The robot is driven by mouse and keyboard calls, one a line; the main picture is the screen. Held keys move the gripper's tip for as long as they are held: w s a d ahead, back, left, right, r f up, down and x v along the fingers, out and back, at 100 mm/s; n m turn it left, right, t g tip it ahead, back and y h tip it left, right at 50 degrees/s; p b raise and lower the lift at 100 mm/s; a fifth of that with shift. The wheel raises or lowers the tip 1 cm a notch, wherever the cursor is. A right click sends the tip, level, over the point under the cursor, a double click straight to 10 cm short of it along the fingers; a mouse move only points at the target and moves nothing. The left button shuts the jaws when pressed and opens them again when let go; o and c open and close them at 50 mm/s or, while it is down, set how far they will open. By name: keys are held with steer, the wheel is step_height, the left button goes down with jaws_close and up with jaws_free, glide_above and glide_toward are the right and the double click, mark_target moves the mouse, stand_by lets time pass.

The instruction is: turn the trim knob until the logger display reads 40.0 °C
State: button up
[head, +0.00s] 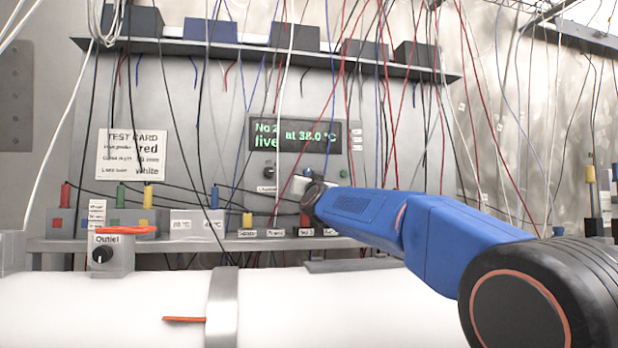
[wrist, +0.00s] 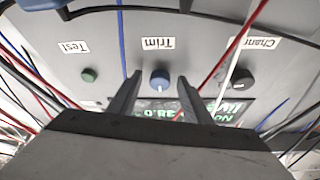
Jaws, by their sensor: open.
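The trim knob (wrist: 160,78) is small, round and blue, with a pale pointer mark, beside the upside-down label "Trim" (wrist: 157,43) in the wrist view. My gripper (wrist: 160,80) is open, with one finger on each side of the knob in the picture and a gap on both sides. I cannot tell how deep the fingertips reach. In the head view the logger display (head: 295,134) shows green text that includes "at 38.0 °C". My gripper (head: 306,192) is just below the display there and hides part of the panel.
A black channel knob (wrist: 242,79) and a green test button (wrist: 89,75) flank the trim knob. Red, white, blue and black wires hang across the panel. A shelf (head: 270,50) runs above. A white pipe (head: 110,305) with an outlet box (head: 108,258) lies in front.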

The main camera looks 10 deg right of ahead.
steer(key=c, duration=1.1)
steer(key=shift+o, duration=0.2)
